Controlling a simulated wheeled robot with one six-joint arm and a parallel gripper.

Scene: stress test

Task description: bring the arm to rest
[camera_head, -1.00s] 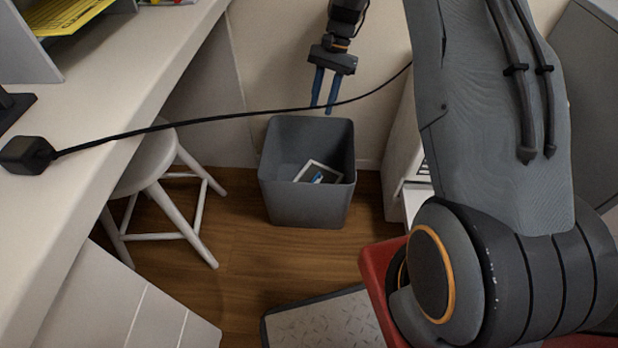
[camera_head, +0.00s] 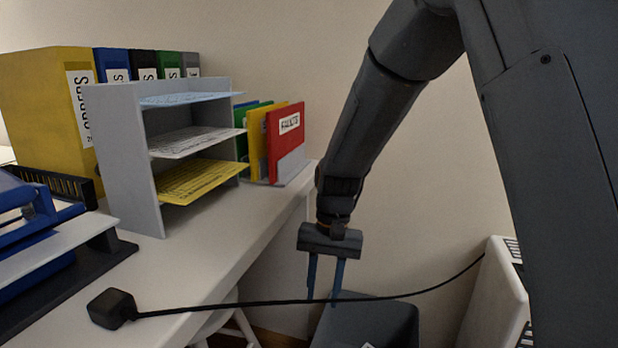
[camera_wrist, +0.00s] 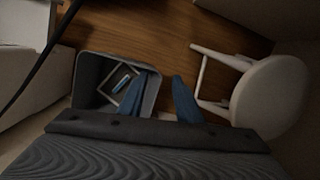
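My gripper (camera_head: 324,301) points down with its two blue fingers spread apart and nothing between them. In the head view it hangs past the desk's right edge, above the near-left side of a grey bin (camera_head: 378,318). In the wrist view the gripper (camera_wrist: 165,80) is open too, its left finger overlapping the bin (camera_wrist: 88,72) and its right finger over the floor. My arm comes down from the upper right.
A black cable runs from a black block (camera_head: 112,308) on the desk (camera_head: 205,255) across the gripper's fingers in the picture. A letter tray (camera_head: 130,150), folders (camera_head: 286,140) and binders stand on the desk. A white stool (camera_wrist: 262,98) and a white unit (camera_head: 495,300) flank the bin.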

